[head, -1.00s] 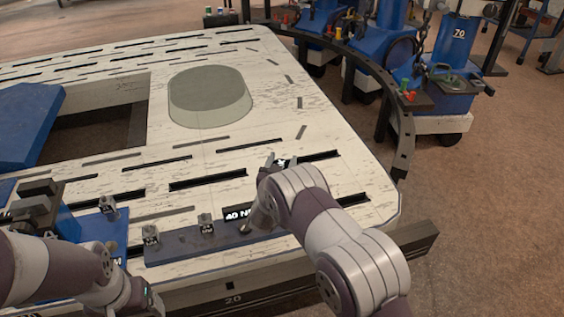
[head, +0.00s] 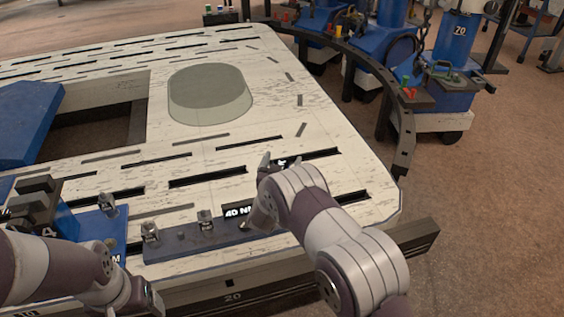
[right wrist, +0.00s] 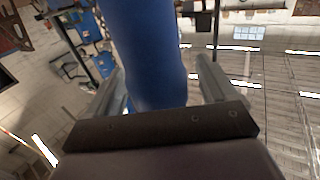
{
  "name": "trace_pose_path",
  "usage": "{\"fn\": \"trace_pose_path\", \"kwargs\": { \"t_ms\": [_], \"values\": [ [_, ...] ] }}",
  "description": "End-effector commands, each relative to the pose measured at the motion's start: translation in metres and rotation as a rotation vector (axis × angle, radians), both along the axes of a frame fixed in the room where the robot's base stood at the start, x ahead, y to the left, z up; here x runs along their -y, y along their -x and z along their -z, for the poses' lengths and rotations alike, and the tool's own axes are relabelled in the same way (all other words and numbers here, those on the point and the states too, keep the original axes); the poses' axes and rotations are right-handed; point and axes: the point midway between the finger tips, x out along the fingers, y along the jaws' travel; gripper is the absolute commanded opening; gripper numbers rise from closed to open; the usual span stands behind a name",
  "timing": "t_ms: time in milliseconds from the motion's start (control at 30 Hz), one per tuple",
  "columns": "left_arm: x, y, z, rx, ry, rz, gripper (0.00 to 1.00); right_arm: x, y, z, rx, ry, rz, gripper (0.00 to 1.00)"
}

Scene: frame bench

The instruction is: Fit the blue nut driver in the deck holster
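The blue nut driver shows in the right wrist view as a thick blue handle (right wrist: 145,45) between the two grey fingers of my right gripper (right wrist: 158,78), which looks shut on it. Its tip is out of that view. In the head view my right gripper (head: 268,165) is over the right part of the deck, and my own arm hides the driver. A dark blue-grey strip (head: 180,246) with small metal fittings lies along the deck's near edge, left of my right gripper; I cannot tell whether it is the holster. My left gripper (head: 138,296) is at lower left, fingers unclear.
The pale slotted deck (head: 215,140) has a raised grey-green oval pad (head: 208,88) and a square opening at left. Blue and black fixtures (head: 40,200) stand near my left arm. A curved black rail (head: 385,95) with blue carts runs beyond the right side.

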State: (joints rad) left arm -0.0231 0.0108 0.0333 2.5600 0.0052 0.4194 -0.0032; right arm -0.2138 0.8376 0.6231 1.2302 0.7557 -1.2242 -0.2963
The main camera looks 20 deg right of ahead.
Motion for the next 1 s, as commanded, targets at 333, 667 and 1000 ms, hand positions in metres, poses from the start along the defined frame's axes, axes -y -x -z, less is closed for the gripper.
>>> {"fn": "trace_pose_path", "kwargs": {
  "t_ms": [333,667,1000],
  "values": [
    [0.000,0.000,-0.020,0.000,0.000,0.000,0.79,-0.030,0.054,-0.004,-0.004,0.001,-0.005,0.86],
    [0.000,0.000,-0.030,0.000,0.000,0.000,0.79,-0.058,0.109,-0.002,0.002,0.001,-0.002,0.86],
    [0.000,0.000,-0.030,0.000,0.000,0.000,0.79,-0.060,0.112,-0.001,0.002,0.000,0.000,0.86]
  ]
}}
